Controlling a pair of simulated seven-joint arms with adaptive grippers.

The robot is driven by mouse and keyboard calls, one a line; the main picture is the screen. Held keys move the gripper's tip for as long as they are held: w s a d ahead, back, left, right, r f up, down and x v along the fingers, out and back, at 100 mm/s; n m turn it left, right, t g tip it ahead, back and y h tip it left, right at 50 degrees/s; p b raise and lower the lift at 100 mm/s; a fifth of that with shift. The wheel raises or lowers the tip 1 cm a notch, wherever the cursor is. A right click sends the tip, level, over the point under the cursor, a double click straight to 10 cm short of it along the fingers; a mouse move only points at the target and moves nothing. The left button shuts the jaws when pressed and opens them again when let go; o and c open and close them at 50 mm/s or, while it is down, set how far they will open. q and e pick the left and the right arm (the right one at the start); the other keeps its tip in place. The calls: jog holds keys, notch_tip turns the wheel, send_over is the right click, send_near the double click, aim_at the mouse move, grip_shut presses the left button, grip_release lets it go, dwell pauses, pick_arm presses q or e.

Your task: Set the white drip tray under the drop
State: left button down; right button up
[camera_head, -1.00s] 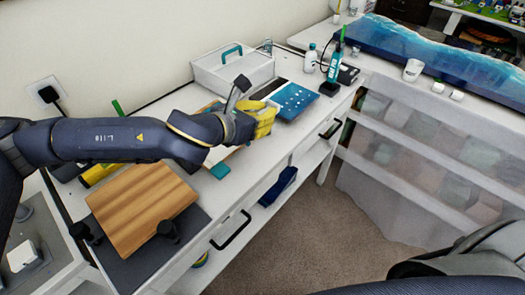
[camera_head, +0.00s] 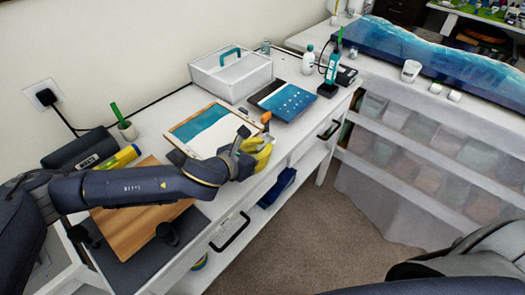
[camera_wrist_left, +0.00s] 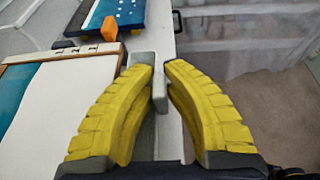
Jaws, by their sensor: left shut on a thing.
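My left gripper (camera_head: 258,152) has yellow fingers and is at the front edge of the white desk, right of the teal-and-white board (camera_head: 205,130). In the left wrist view its fingertips (camera_wrist_left: 160,80) are shut on a pale grey-white piece, taken as the white drip tray (camera_wrist_left: 142,62). It shows as a narrow strip between the fingers, and the rest is hidden. The board (camera_wrist_left: 62,105) lies left of the fingers there. An orange piece (camera_head: 266,117) stands beyond the gripper at the board's right end. I cannot make out a drop. My right gripper is not in view.
A wooden board (camera_head: 140,222) lies nearer, partly under my arm. Drawer handles (camera_head: 231,231) stick out below the desk edge. The floor (camera_head: 310,215) is clear.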

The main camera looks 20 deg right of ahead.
pick_arm(q)
jog(key=shift+f, duration=0.65)
jog(key=shift+f, duration=0.65)
jog(key=c, duration=1.5)
grip_release()
jog(key=shift+r, duration=0.45)
jog(key=v, duration=1.2)
jog(key=shift+r, duration=0.2)
